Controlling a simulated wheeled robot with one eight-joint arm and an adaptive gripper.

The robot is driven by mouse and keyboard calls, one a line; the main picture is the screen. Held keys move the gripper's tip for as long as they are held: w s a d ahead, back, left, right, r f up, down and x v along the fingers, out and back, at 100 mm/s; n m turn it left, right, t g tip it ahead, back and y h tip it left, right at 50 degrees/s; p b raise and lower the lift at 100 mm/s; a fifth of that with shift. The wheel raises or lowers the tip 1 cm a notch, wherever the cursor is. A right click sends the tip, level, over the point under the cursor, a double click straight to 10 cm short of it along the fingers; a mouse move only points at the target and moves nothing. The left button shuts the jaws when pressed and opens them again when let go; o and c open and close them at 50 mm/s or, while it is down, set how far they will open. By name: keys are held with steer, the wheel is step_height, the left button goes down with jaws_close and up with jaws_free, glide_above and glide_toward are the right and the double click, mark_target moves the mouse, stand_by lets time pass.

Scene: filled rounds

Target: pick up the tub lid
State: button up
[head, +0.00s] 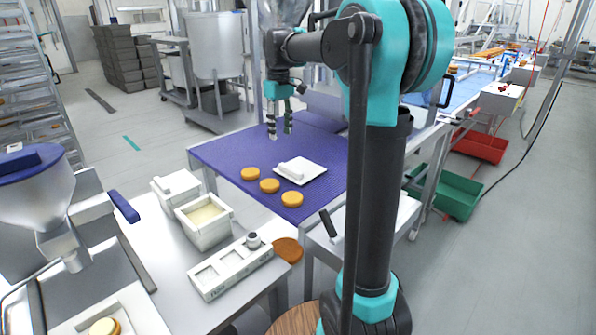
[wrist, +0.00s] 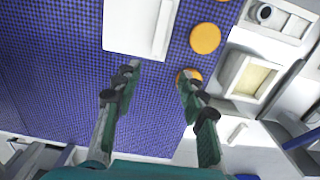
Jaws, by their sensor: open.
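The tub lid (head: 303,172) is a flat white square with a raised bar handle. It lies on the purple-blue belt, right of the row of round biscuits, and in the wrist view it shows at the top (wrist: 125,28). My gripper (head: 280,132) is open and empty, pointing down above the belt, beyond the lid in the head view. In the wrist view my gripper's fingertips (wrist: 159,75) are spread just below the lid's near edge, apart from it. An open white tub (head: 231,222) with pale contents stands on the counter at the left.
Round biscuits (head: 270,185) lie on the belt (head: 225,150) close to the lid. A second white tub (head: 158,195) with a lid on it stands behind the open one. A white tray with square wells (head: 222,273) is in front. The far left of the belt is clear.

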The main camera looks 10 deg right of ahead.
glide_above(285, 165)
steer(key=a, duration=0.1)
step_height(285, 165, down, 7)
steer(key=shift+w+f, duration=0.1)
steer(key=shift+f, duration=0.05)
steer(key=shift+d+f, duration=0.25)
steer(key=shift+f, duration=1.1)
steer(key=shift+d+f, duration=0.2)
steer(key=shift+f, duration=1.1)
steer(key=shift+s, duration=0.2)
steer(key=shift+c, duration=0.3)
jaws_close()
